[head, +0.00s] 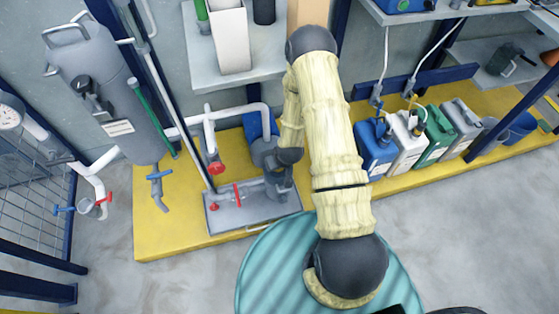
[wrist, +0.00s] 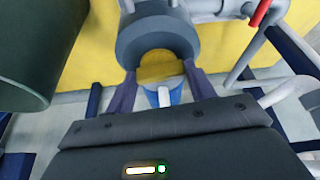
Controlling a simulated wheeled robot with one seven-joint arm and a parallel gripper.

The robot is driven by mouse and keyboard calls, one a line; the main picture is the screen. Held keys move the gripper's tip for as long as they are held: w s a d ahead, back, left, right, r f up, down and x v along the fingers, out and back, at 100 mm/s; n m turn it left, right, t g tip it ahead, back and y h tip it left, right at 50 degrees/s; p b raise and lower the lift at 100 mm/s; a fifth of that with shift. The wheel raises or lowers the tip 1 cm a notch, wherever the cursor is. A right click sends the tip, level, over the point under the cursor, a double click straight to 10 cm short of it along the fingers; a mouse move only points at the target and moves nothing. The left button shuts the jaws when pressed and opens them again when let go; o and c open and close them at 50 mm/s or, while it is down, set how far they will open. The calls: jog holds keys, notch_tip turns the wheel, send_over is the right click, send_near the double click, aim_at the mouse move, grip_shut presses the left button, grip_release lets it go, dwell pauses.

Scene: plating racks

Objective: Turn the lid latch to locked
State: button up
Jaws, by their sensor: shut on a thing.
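My gripper (wrist: 162,88) is shut in the wrist view, its two dark fingers on either side of a yellow-brown round piece (wrist: 160,66). This piece sits in the face of a dark grey cylindrical housing (wrist: 158,32). I cannot tell whether it is the lid latch, and no locked mark is readable. A blue part with a white bar (wrist: 164,97) shows just below, between the fingers. In the head view my gripper (head: 278,185) is beside the grey pump-like unit (head: 264,152) on its tray; my arm hides part of it.
A grey tank (head: 105,75) with pipes and red-handled valves stands left. A teal ribbed round surface (head: 270,270) is in front. Several jugs (head: 408,140) stand right on the yellow platform (head: 160,235). A shelf (head: 190,60) is above. Grey floor at right is clear.

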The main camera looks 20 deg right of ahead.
jog(key=shift+m+h, duration=0.3)
jog(key=shift+m, duration=0.4)
jog(key=o, duration=1)
jog(key=p+v, duration=0.5)
jog(key=v, duration=1.2)
jog(key=shift+r, duration=0.2)
